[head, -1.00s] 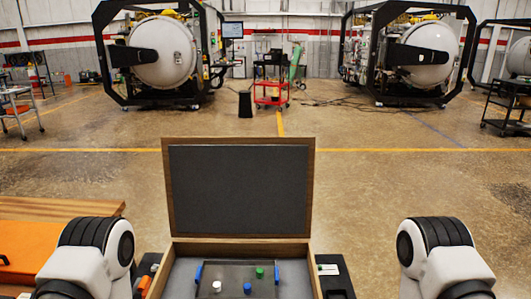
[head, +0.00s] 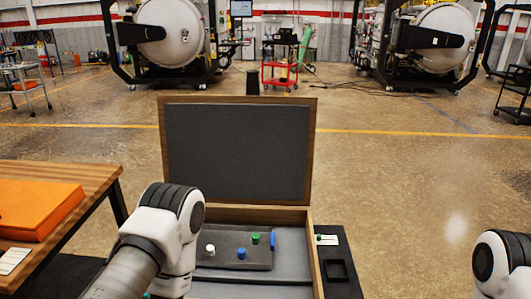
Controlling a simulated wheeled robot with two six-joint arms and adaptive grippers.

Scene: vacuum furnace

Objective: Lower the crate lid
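The crate lid (head: 238,152) stands open and nearly upright at the back of the crate, a wooden frame lined with dark grey foam. The wooden crate (head: 314,265) sits low in the middle of the head view. My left arm covers the crate's left side. Inside lies a dark panel (head: 225,258) with a white, a blue and a green knob and a blue piece at its right side. My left arm's joint is in view, but its gripper is not visible. My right arm shows only at the right edge, with its gripper out of view.
A wooden table (head: 95,176) with an orange case (head: 35,208) stands at the left. A dark surface with a square recess (head: 337,271) lies right of the crate. Open floor (head: 400,200) lies behind and to the right. Furnaces and a red cart (head: 280,75) stand far back.

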